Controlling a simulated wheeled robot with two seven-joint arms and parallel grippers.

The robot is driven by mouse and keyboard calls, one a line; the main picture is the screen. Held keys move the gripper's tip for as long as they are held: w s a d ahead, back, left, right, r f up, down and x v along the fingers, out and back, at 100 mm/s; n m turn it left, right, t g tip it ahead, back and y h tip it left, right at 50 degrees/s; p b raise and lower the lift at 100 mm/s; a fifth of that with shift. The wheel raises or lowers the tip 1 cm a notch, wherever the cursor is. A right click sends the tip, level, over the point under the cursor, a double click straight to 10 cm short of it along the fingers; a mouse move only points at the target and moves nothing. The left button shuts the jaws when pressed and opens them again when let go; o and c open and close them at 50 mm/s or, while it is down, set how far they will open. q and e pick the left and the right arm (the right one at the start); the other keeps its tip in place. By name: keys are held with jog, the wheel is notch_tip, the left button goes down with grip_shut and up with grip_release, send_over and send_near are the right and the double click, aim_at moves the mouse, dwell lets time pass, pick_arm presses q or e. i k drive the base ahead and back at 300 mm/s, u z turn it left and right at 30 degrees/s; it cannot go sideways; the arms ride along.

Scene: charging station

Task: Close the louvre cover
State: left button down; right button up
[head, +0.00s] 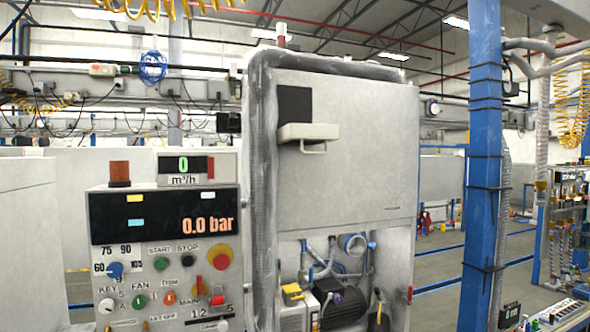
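A tall pale grey cabinet (365,150) stands in the middle of the head view. On its upper left front is a dark rectangular patch (295,103), which looks like an opening. Just below it a beige flap (308,131) juts out from the cabinet front, with a small handle (314,148) under its edge. This flap may be the louvre cover; no slats can be made out. It stands away from the dark patch and does not cover it. Neither of my grippers is in view.
A control panel (165,260) with knobs and displays stands left of the cabinet, close in front. A blue post (482,170) rises on the right. The cabinet's lower bay is open, showing a dark motor (342,303) and pipes. Floor (440,285) shows between cabinet and post.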

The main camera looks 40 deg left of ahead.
aim_at(301, 134)
jog(key=u, duration=0.65)
jog(key=i, duration=1.15)
jog(key=z, duration=0.65)
